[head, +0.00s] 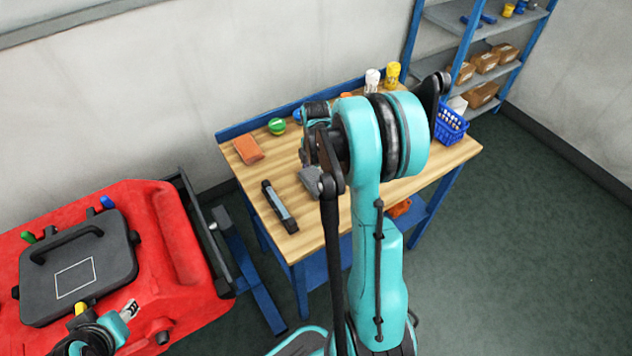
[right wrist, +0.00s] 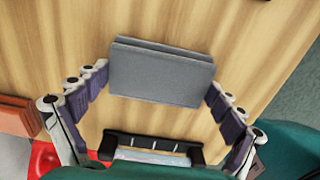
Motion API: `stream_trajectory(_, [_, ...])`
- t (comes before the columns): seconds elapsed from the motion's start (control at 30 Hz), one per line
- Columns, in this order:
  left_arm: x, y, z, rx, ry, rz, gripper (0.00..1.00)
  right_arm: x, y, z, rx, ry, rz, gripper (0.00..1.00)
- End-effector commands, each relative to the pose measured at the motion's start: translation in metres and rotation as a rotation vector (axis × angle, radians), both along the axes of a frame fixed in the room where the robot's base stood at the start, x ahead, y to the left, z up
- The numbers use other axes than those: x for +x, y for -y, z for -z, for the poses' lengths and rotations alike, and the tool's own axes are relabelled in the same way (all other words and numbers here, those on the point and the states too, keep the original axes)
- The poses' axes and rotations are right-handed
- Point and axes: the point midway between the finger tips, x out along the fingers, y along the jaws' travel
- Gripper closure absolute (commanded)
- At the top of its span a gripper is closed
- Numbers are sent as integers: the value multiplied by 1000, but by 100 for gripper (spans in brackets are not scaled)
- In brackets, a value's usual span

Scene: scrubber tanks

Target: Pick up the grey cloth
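The grey cloth (right wrist: 160,74) is a folded flat pad lying on the wooden workbench (head: 400,190). In the head view the cloth (head: 311,182) is partly hidden by my right arm. My right gripper (right wrist: 157,80) is open above the cloth, with its purple-padded fingers apart on its left and right sides.
A black-and-grey tool (head: 280,207) lies on the bench near the cloth. An orange-brown block (head: 248,150), a green round item (head: 276,126), bottles (head: 392,72) and a blue basket (head: 450,126) stand around it. A red scrubber tank (head: 180,240) is at left.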

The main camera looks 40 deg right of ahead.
Motion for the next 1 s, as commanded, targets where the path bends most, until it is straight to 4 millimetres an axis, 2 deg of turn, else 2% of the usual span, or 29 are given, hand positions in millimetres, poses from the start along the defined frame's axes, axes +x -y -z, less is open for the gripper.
stream_trajectory(0.3, [0,0,0,0,0,0,60,0,0,0,0,0,0,30])
stream_trajectory(0.47, [0,0,-3,0,0,0,60,0,0,-7,0,0,0,30])
stream_trajectory(0.57, [0,0,-8,0,0,0,60,0,0,-17,0,0,0,30])
stream_trajectory(0.73, [0,0,-21,0,0,0,60,-1,0,-48,0,0,1,30])
stream_trajectory(1.0, [0,0,-39,0,0,0,60,-64,15,-82,0,0,6,30])
